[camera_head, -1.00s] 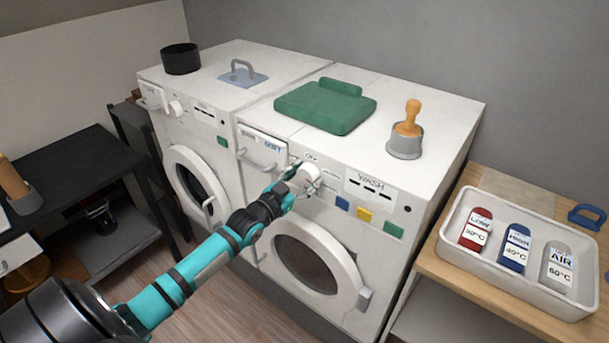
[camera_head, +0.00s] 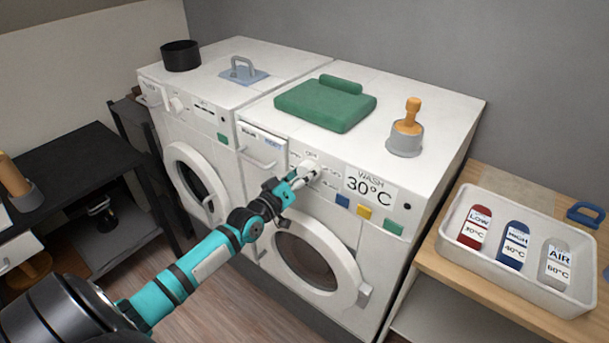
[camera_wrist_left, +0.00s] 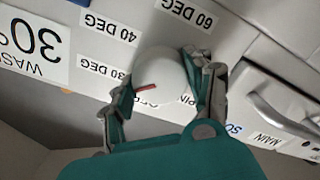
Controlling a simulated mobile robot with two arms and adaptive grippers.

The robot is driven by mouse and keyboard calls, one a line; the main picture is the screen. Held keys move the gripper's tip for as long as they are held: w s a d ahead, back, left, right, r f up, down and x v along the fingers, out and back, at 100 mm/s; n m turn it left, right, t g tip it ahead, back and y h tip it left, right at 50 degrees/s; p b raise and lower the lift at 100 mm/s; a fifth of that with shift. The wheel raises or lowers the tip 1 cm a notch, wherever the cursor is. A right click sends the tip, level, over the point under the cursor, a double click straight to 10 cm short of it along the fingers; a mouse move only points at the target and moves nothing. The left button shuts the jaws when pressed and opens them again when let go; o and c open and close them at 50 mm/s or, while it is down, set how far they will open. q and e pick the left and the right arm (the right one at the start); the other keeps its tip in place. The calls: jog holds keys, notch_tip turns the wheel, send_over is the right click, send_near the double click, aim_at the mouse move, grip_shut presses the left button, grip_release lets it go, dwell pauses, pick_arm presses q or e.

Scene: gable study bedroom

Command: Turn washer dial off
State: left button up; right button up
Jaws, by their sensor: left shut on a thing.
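The washer (camera_head: 425,115) is the right-hand white machine. Its display panel (camera_head: 369,186) reads WASH 30°C. The round white dial (camera_head: 309,167) sits left of the panel; it also shows in the left wrist view (camera_wrist_left: 163,72). My left gripper (camera_head: 303,178) is shut on the dial, one finger on each side in the left wrist view (camera_wrist_left: 160,98). The dial's red mark (camera_wrist_left: 146,88) points left, toward the 30 DEG label (camera_wrist_left: 100,65). The labels 40 DEG and 60 DEG also show. Labels below the dial are partly hidden by the fingers. My right gripper is not in view.
Blue, yellow and green buttons (camera_head: 364,212) lie below the display. The detergent drawer (camera_head: 262,148) is left of the dial, and the round door (camera_head: 350,265) is below.

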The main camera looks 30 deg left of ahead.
pick_arm(q)
jog(key=n, duration=0.5)
jog(key=shift+f+n+b, duration=0.15)
jog(key=shift+n+b, duration=0.15)
jog(key=shift+b, duration=0.05)
jog(key=shift+d+n, duration=0.1)
jog(key=shift+n, duration=2.1)
jog(key=o, duration=1.2)
jog(key=s+a, duration=0.1)
jog(key=s, duration=1.1)
